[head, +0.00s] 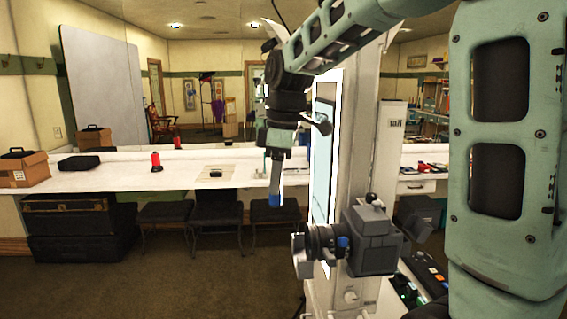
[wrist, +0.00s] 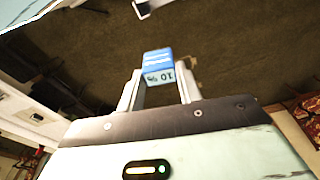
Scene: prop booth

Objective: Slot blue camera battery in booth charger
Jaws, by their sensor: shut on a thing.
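My gripper (head: 275,190) hangs fingers-down in the middle of the head view, in front of the white counter. In the head view the battery (head: 273,209) is a small blue patch at the fingertips, in the air above the floor. Dark devices with a small green light (head: 410,290) sit low at the right, partly hidden by my arm; I cannot tell if one is the booth charger.
Open carpet (head: 170,270) lies at the front left.

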